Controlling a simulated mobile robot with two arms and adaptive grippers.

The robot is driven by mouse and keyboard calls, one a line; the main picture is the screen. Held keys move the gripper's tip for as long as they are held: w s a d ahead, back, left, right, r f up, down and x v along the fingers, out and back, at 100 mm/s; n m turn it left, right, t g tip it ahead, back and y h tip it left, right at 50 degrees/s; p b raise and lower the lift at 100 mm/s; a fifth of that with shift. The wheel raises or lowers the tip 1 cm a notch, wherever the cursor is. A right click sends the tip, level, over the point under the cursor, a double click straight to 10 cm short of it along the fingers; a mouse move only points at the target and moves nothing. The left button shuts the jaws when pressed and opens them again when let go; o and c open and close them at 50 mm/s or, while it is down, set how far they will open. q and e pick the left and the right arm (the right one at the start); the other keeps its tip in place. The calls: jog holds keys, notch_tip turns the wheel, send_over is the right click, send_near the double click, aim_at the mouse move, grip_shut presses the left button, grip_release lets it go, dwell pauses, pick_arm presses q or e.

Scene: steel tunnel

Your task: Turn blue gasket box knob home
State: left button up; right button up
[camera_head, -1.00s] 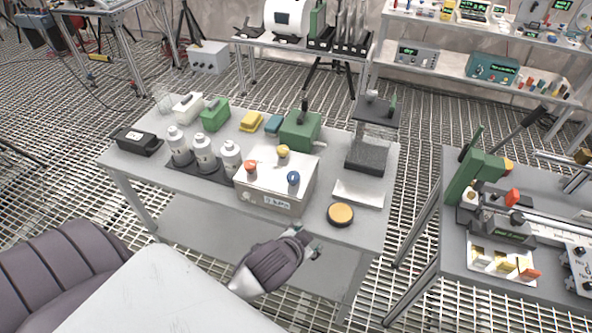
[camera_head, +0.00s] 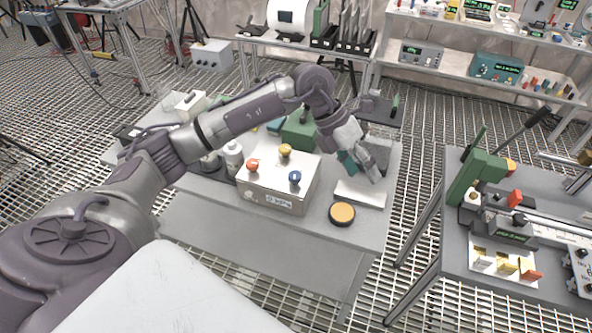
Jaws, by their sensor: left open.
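The gasket box (camera_head: 275,193) is a pale metal box with a label on its front, standing on the grey table. On its top are a blue knob (camera_head: 295,177) at the front right, a red knob (camera_head: 253,165) at the left and a yellow knob (camera_head: 285,150) at the back. My left gripper (camera_head: 362,172) is open above the table, to the right of the box and apart from the blue knob. Its arm reaches across behind the box. My right gripper is not in view.
A round orange-topped tin (camera_head: 342,213) and a pale sheet (camera_head: 360,192) lie right of the box. A green box (camera_head: 299,131) stands behind it, and white bottles (camera_head: 233,155) stand to the left, partly hidden by my arm. A second table (camera_head: 450,235) is at right.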

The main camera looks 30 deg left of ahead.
aim_at(296, 174)
pick_arm(q)
jog(key=a+r+n+g+y, duration=0.15)
jog(key=a+y, duration=0.55)
jog(key=a, duration=1)
jog(key=shift+n+t, duration=0.25)
jog(key=shift+n, duration=0.1)
jog(key=f+p, duration=0.1)
jog(key=f, duration=0.3)
jog(key=f+p, duration=0.1)
jog(key=f, duration=0.3)
jog(key=f+p, duration=0.1)
jog(key=f, duration=0.3)
jog(key=shift+w+d+f, duration=0.2)
jog(key=shift+d+f, duration=0.05)
jog(key=shift+f, duration=0.15)
jog(key=shift+c, duration=0.2)
jog(key=c, duration=1.1)
